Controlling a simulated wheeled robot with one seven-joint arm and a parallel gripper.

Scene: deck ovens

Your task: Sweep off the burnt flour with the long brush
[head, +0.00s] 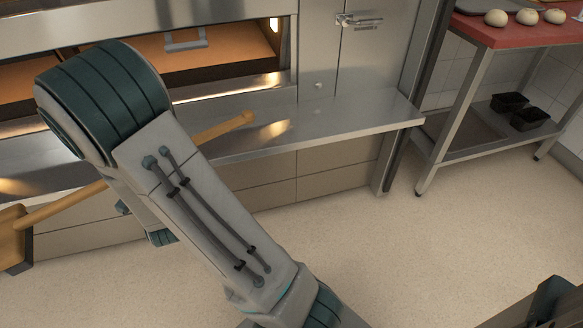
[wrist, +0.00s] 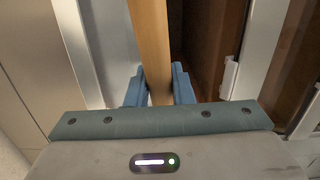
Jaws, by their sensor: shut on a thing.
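The long brush (head: 66,204) has a pale wooden handle. It runs from a wooden head (head: 12,238) at the left edge up to a free end on the right, in front of the oven shelf. My arm hides its middle in the head view. In the wrist view my gripper (wrist: 157,88) is shut on the handle (wrist: 150,40), one blue finger on each side. The deck oven (head: 215,60) shows a lit orange-brown floor inside its opening at the upper left. I cannot make out burnt flour in either view.
A steel shelf (head: 350,128) juts out below the oven opening. A metal handle (head: 186,40) shows at the opening. At the upper right, a red-topped table (head: 520,32) bears several dough balls, with black tins (head: 510,103) below. The pale floor at lower right is mostly clear.

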